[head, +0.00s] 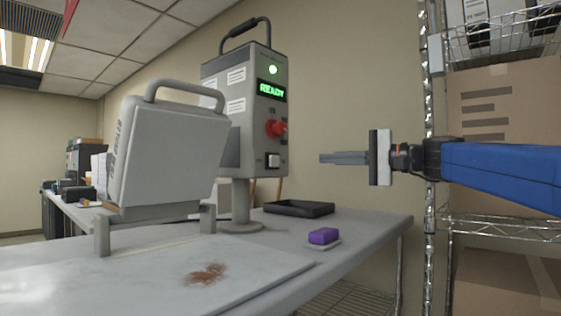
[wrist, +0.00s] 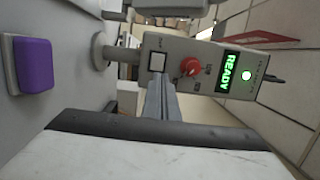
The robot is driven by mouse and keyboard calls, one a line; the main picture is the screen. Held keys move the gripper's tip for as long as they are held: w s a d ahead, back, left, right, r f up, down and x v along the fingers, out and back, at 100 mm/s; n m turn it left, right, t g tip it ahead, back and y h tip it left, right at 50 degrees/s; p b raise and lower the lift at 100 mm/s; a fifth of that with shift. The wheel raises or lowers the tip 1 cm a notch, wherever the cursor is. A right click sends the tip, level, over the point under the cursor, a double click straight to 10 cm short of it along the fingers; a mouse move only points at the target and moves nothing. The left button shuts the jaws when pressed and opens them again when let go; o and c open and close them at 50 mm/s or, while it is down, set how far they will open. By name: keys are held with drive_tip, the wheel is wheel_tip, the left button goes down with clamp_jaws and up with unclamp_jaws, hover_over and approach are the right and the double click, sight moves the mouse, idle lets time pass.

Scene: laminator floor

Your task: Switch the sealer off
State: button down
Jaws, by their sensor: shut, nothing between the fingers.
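The sealer's grey control box (head: 223,77) stands on a post at the back of the bench. Its green light (head: 273,70) is lit and its display (head: 271,90) reads READY. Below are a red knob (head: 275,128) and a white rocker switch (head: 273,161). In the wrist view the switch (wrist: 157,62), red knob (wrist: 190,67) and READY display (wrist: 231,71) also show. My gripper (head: 322,158) is shut and empty, to the right of the box at about the switch's height, apart from it. In the wrist view the fingertips (wrist: 154,82) appear just beside the switch.
A grey hinged press (head: 170,150) with a handle stands left of the box. A purple block (head: 323,236) on a pale base and a black tray (head: 298,208) lie on the bench. A wire rack (head: 429,120) with cardboard boxes (head: 505,115) stands at right.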

sight(272, 158)
drive_tip(key=shift+a, duration=0.1)
drive_tip(key=x, duration=1.3)
drive_tip(key=shift+w+a, duration=0.2)
drive_tip(key=shift+a, duration=0.15)
drive_tip(key=shift+a, duration=0.1)
drive_tip(key=shift+s+a+m+t+h, duration=0.1)
drive_tip(key=shift+a+m+t+h, duration=0.15)
drive_tip(key=shift+m+t+h, duration=0.35)
drive_tip(key=shift+s+a+r+m+t+h, duration=0.15)
drive_tip(key=shift+a+m+t+h, duration=0.15)
drive_tip(key=shift+m+t+h, duration=0.55)
drive_tip(key=shift+t+y, duration=0.25)
drive_tip(key=shift+y, duration=0.1)
